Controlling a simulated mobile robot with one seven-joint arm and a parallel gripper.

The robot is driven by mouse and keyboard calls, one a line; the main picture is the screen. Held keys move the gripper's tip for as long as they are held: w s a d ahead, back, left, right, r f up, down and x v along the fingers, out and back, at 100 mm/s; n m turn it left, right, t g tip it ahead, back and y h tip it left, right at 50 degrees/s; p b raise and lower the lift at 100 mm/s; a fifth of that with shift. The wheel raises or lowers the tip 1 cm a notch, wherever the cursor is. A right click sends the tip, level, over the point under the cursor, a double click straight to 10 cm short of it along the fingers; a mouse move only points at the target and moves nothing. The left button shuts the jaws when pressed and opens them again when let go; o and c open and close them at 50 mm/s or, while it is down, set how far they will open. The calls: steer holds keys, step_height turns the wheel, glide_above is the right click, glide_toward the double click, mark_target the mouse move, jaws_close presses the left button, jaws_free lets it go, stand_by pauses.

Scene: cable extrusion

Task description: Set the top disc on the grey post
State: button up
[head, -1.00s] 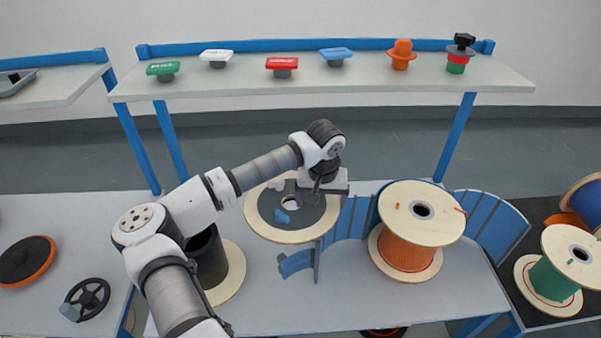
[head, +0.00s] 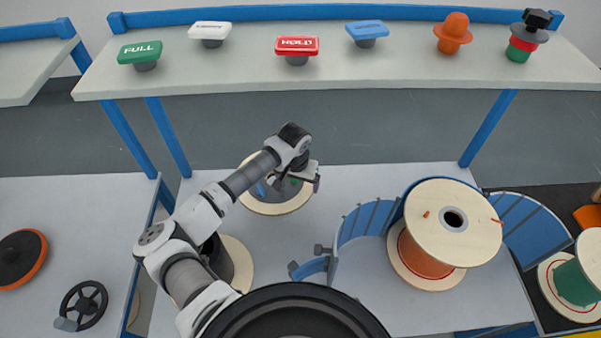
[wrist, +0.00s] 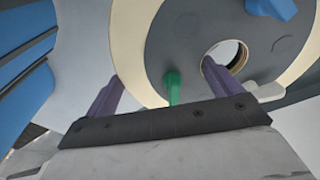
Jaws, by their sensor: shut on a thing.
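The top disc (head: 247,205) is a pale wooden disc with a grey face, a centre hole, and a blue and a green piece on it. My gripper (head: 297,180) is shut on it at its right side, above the back of the table. In the wrist view the disc (wrist: 128,50) is close, with the purple fingers of my gripper (wrist: 165,85) on either side of the green piece; one finger is by the centre hole. The exact contact is unclear. The dark grey post (head: 217,262) stands on a pale round base (head: 242,265), front-left of the disc, partly behind my arm.
An orange spool with a pale top flange (head: 432,220) stands at the right inside a curved blue fence (head: 362,222). A shelf (head: 340,75) with signs runs across the back. A black handwheel (head: 83,305) lies on the left table. The middle of the table is clear.

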steer(key=shift+f+b, duration=0.95)
steer(key=shift+f, duration=1.85)
steer(key=shift+b, duration=0.65)
steer(key=shift+f+b, duration=0.25)
steer(key=shift+b, duration=0.05)
steer(key=shift+r, duration=0.15)
steer(key=shift+r+p, duration=0.3)
steer(key=shift+r, duration=0.4)
steer(key=shift+s, duration=0.1)
steer(key=shift+b, duration=0.4)
steer(key=shift+f+b, duration=0.85)
